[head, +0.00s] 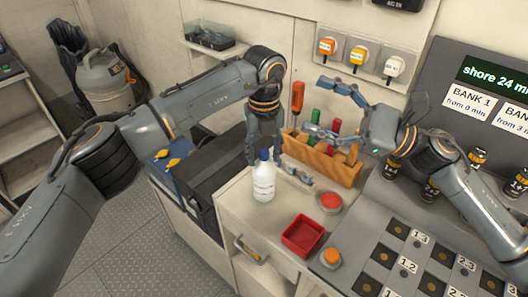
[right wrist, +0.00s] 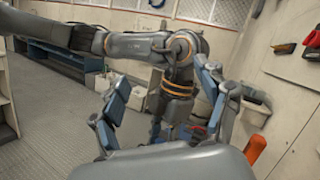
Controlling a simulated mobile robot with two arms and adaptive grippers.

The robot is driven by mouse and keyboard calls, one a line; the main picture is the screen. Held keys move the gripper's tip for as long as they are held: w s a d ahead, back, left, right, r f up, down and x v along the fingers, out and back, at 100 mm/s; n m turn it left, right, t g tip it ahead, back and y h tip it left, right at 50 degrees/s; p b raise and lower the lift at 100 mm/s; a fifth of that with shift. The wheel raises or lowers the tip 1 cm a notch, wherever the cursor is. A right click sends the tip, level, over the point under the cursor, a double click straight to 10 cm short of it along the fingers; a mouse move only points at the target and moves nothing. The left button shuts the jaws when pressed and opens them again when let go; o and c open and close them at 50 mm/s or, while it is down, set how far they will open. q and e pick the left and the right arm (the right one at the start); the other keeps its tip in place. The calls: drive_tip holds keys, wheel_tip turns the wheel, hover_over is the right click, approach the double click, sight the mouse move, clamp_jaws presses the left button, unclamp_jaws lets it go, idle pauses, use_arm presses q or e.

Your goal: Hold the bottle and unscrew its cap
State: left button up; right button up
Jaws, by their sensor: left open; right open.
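The white bottle (head: 264,184) with its blue cap (head: 264,155) stands upright on the light counter in the head view. My left gripper (head: 277,160) points down at the bottle, its open fingers close behind and beside it. I cannot tell whether they touch it. My right gripper (head: 335,110) is open and empty, up and to the right of the bottle, in front of the tool rack. Its open fingers also frame the right wrist view (right wrist: 165,110), where my left arm shows beyond them. I cannot make out the bottle in that view.
A wooden tool rack (head: 318,160) with colourful handles stands behind the bottle. A red tray (head: 302,236), a red button (head: 330,202) and an orange button (head: 331,257) are in front and to the right. Floor is open at lower left.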

wheel_tip(320, 180, down, 3)
drive_tip(key=w+d+m+h, duration=0.1)
drive_tip(key=w+d, duration=0.1)
drive_tip(key=d, duration=0.1)
drive_tip(key=m+g+h, duration=0.2)
drive_tip(key=m+h, duration=0.3)
approach(268, 187)
drive_tip(key=w+f, duration=0.2)
drive_tip(key=shift+w+d+f, duration=0.1)
drive_tip(key=shift+w+f, duration=0.25)
drive_tip(key=shift+w, duration=0.05)
drive_tip(key=shift+w+a+f, duration=0.1)
drive_tip(key=shift+a+f, duration=0.25)
drive_tip(key=shift+a, duration=0.05)
drive_tip(key=x, duration=0.9)
drive_tip(key=shift+f, duration=0.1)
drive_tip(key=c, duration=1)
drive_tip(key=shift+o, duration=0.2)
